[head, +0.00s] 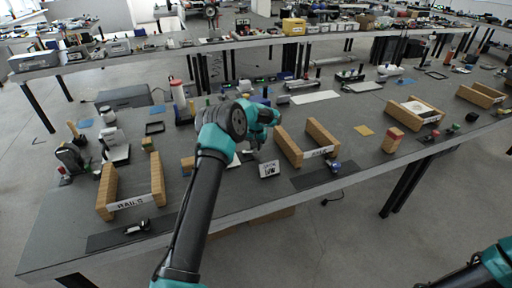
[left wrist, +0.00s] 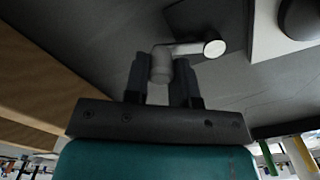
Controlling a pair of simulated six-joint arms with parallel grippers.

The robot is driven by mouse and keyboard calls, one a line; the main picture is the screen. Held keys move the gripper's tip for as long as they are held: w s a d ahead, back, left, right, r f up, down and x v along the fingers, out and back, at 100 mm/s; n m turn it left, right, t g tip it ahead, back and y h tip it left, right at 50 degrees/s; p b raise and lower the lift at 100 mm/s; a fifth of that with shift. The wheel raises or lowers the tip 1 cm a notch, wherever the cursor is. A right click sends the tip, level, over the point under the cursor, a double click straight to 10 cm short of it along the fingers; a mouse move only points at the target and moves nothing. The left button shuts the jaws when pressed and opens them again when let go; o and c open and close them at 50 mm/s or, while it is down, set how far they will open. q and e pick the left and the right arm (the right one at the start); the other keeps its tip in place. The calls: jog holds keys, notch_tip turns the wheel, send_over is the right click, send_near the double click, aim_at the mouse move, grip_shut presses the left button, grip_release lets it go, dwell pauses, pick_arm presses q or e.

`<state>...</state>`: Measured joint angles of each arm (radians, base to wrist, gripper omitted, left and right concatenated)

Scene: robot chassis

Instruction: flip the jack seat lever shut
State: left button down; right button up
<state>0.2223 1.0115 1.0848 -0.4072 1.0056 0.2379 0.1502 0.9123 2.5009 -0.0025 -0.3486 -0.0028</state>
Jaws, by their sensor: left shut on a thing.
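The lever (left wrist: 188,47) shows in the left wrist view as a grey round post with a short arm reaching right to a pale, round-ended tip. My left gripper (left wrist: 161,78) is shut on the grey post, with one dark finger on each side. My own arm hides the lever there. My right gripper is out of view; only part of that arm shows at bottom right.
A white block (left wrist: 262,42) with a dark round part lies right of the lever. Wooden rails with a label stand left (head: 106,188) and right (head: 288,148) of my left gripper on the grey bench (head: 75,232). A red-topped container (head: 180,98) stands behind.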

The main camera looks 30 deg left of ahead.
pick_arm(q)
jog(key=c, duration=0.9)
grip_release()
jog(key=shift+c, duration=0.2)
notch_tip(320, 180, up, 17)
jog(key=shift+r, duration=0.2)
jog(key=shift+f, duration=0.1)
